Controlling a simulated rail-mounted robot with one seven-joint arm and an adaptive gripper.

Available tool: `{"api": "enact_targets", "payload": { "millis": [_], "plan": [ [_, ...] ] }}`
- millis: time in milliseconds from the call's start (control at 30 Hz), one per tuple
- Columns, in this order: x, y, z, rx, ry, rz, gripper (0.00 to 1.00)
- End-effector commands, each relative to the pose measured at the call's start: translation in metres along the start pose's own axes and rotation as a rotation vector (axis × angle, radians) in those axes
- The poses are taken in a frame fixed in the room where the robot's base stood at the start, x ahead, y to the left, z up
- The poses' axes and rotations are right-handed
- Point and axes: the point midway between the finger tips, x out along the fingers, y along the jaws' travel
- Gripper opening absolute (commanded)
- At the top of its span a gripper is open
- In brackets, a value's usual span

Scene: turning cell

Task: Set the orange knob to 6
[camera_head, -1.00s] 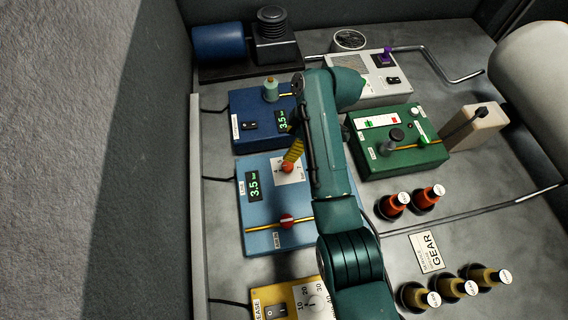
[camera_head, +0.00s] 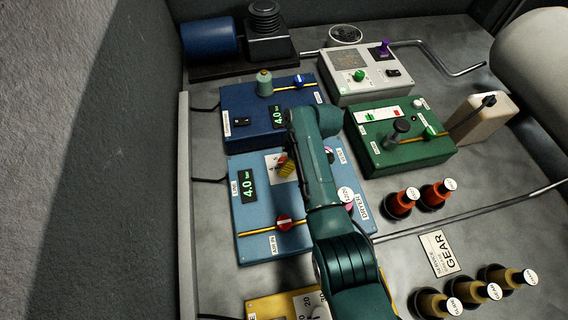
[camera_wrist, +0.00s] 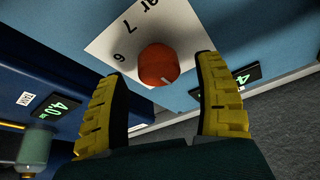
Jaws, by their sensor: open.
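The orange knob (camera_wrist: 157,64) sits on a white scale plate (camera_wrist: 122,40) marked "7" and "6"; a small pale mark shows on its lower edge. In the wrist view my gripper (camera_wrist: 160,70) is open, with one yellow finger on each side of the knob. I cannot tell whether the fingers touch it. In the head view the knob (camera_head: 282,159) is partly hidden by my gripper (camera_head: 287,170). It is on the light-blue box (camera_head: 250,220), whose LINE display (camera_head: 248,186) reads 4.0.
A red slider knob (camera_head: 284,223) on a yellow rail is on the same box. The dark-blue box (camera_head: 245,132) behind has a display reading 4.0. A green box (camera_head: 400,160) stands to the right. Red-orange bottles (camera_head: 402,203) stand nearer.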

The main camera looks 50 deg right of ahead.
Motion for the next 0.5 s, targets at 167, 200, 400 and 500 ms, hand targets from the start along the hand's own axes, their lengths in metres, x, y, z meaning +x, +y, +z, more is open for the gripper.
{"api": "enact_targets", "payload": {
  "millis": [167,200,400,500],
  "plan": [
    [0.0147,0.0004,-0.0006,-0.001,0.000,0.002,0.69],
    [0.0152,0.0003,-0.0006,-0.001,0.000,0.001,0.69],
    [0.0149,0.0001,-0.0005,-0.001,0.000,0.001,0.70],
    [0.0148,0.0001,-0.0004,0.000,0.000,0.001,0.51]
  ]
}}
